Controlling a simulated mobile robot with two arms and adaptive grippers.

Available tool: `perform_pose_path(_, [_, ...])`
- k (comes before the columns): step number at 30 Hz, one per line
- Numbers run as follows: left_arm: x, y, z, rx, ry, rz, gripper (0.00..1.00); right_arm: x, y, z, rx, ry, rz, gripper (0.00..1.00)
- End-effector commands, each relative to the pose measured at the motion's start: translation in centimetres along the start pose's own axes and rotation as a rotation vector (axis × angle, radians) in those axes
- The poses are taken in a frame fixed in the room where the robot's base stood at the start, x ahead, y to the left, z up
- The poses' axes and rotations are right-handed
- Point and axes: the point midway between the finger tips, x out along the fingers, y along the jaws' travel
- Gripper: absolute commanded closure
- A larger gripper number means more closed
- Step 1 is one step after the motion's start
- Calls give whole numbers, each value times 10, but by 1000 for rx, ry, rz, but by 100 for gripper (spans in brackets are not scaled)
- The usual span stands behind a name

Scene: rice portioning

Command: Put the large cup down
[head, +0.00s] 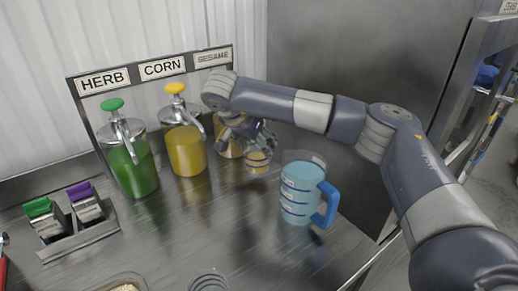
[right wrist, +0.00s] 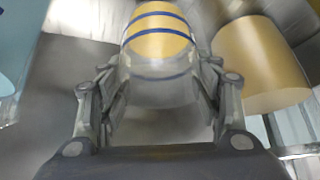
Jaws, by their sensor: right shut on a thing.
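My right gripper (head: 254,143) is shut on a clear cup with blue bands (head: 258,162), which I take to be the large cup. The cup holds yellow stuff and shows just in front of the sesame dispenser. In the right wrist view the fingers (right wrist: 160,72) flank the cup (right wrist: 158,46) on both sides. The cup looks about upright in the head view. I cannot tell whether its base touches the counter. The gripper hides part of its top. My left gripper is not in view.
A blue-handled measuring jug (head: 300,190) stands right of the cup. The green (head: 132,168), yellow (head: 186,150) and partly hidden sesame (head: 228,147) dispensers stand behind and left. Another banded cup (head: 209,282) is at the bottom edge. The middle of the steel counter (head: 195,230) is clear.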

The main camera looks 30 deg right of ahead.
Motion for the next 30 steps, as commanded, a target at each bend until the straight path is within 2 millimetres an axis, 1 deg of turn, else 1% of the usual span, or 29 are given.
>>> perform_pose_path(2, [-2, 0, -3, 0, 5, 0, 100, 4, 0, -7, 0, 1, 0, 68])
perform_pose_path(5, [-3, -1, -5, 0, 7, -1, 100, 7, 0, -9, -1, 1, -1, 68])
perform_pose_path(8, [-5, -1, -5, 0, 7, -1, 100, 13, 0, -5, -3, 0, 1, 68])
perform_pose_path(12, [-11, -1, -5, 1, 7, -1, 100, 29, 1, 6, -3, 0, 2, 68])
perform_pose_path(15, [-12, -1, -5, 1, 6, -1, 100, 35, 0, 10, -2, 0, -1, 68])
perform_pose_path(25, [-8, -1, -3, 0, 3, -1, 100, 39, 0, 12, -1, 1, -1, 68])
perform_pose_path(26, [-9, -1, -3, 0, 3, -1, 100, 38, 0, 12, -1, 0, -1, 35])
perform_pose_path(27, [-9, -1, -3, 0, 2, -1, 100, 38, 0, 12, -1, 0, -1, 26])
perform_pose_path(28, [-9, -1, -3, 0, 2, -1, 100, 38, 0, 12, -1, 0, -1, 21])
perform_pose_path(30, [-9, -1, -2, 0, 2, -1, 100, 38, 0, 12, -2, 0, -1, 21])
